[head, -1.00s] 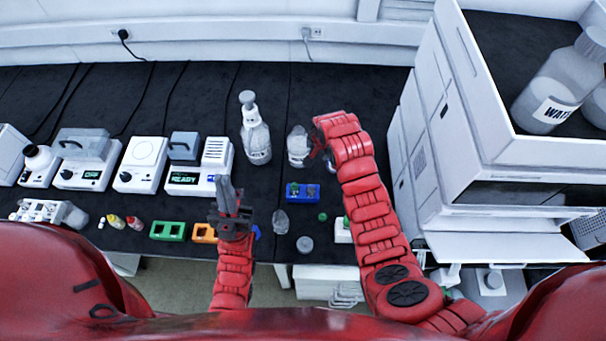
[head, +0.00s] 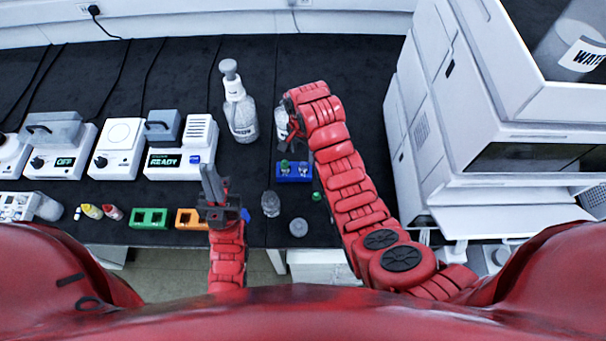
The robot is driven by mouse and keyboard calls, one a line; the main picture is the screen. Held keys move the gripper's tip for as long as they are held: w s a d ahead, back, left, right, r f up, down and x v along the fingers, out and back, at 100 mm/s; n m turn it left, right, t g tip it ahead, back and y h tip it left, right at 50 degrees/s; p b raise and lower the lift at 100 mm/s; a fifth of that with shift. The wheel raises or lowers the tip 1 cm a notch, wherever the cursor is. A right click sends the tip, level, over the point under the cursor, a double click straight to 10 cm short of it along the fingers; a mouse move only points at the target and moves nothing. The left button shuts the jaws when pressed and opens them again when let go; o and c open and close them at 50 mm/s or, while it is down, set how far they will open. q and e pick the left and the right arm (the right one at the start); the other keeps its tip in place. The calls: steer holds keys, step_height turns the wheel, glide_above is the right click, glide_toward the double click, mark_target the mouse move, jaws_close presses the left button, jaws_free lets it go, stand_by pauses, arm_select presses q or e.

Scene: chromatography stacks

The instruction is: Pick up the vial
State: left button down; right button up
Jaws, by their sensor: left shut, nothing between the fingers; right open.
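A blue rack (head: 309,172) stands on the black bench in the middle of the head view. It holds small vials; one has a green cap (head: 284,163), and a clear or pale one (head: 302,168) shows beside it. My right gripper (head: 294,122) is open, beyond the rack and beside a clear bottle (head: 281,122); its fingers are largely hidden by my red wrist. My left gripper (head: 210,180) is shut and empty, pointing up in front of the READY device, left of the rack.
A green cap (head: 317,196), a clear flask (head: 270,204) and a grey round lid (head: 298,227) lie near the front edge. Green (head: 149,225) and orange (head: 184,225) racks are left. A wash bottle (head: 240,115) stands behind. A tall white instrument (head: 430,130) blocks the right.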

mark_target(303, 164)
steer(key=shift+s+f+p, duration=0.1)
steer(key=shift+f+p, duration=0.2)
steer(key=shift+f, duration=0.15)
steer(key=f+p, duration=0.1)
steer(key=s+f+p, duration=0.1)
steer(key=f, duration=0.1)
steer(key=shift+f, duration=0.1)
steer(key=shift+f+p, duration=0.45)
steer(key=shift+f, duration=0.2)
steer(key=shift+w+f, duration=0.1)
steer(key=shift+f, duration=0.1)
jaws_close()
